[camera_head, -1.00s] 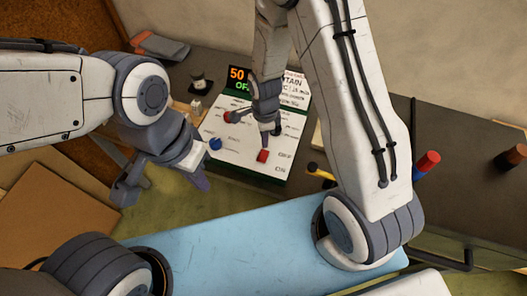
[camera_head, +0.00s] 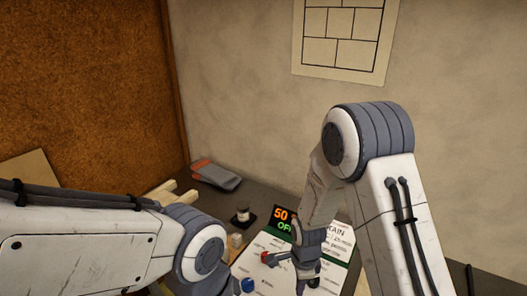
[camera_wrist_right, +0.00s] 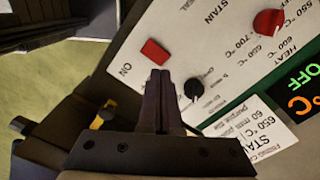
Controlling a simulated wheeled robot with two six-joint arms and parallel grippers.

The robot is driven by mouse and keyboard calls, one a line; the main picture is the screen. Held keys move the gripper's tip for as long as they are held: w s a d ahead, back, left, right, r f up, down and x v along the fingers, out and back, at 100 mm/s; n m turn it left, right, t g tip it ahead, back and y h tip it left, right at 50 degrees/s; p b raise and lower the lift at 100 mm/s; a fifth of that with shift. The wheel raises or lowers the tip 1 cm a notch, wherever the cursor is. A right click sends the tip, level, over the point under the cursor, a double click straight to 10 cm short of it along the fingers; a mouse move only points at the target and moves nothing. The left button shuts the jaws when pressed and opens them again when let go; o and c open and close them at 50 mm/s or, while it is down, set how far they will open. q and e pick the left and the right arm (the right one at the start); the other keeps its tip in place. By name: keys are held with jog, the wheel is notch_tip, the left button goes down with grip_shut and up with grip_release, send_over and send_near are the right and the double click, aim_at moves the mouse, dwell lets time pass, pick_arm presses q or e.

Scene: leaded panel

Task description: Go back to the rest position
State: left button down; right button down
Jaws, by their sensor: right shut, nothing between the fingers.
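My right gripper (camera_head: 306,280) is shut and empty, pointing down over a white control board (camera_head: 262,243) in the head view. The right wrist view shows the same closed fingers (camera_wrist_right: 161,100) in front of the board. There, a red block (camera_wrist_right: 154,51) sits beside the word ON, and a black knob (camera_wrist_right: 194,90) lies just right of the fingertips. A round red knob (camera_wrist_right: 268,21) is farther up. A lit display (camera_head: 283,217) reads 50 and OFF. My left arm comes in from the left; its fingers are outside the head view.
A small dark jar (camera_head: 242,214) and a grey and red object (camera_head: 215,175) stand at the back of the dark bench. A panel drawing (camera_head: 345,38) hangs on the wall.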

jog(key=s+a+r+n+b, duration=0.5)
jog(key=s+a+r+n, duration=0.25)
jog(key=n, duration=0.45)
jog(key=s+r+n+y+b, duration=0.1)
jog(key=s+r+n+b, duration=0.2)
jog(key=s+n, duration=0.9)
jog(key=shift+d+n+b, duration=0.25)
jog(key=shift+n+b, duration=0.25)
jog(key=shift+b, duration=0.2)
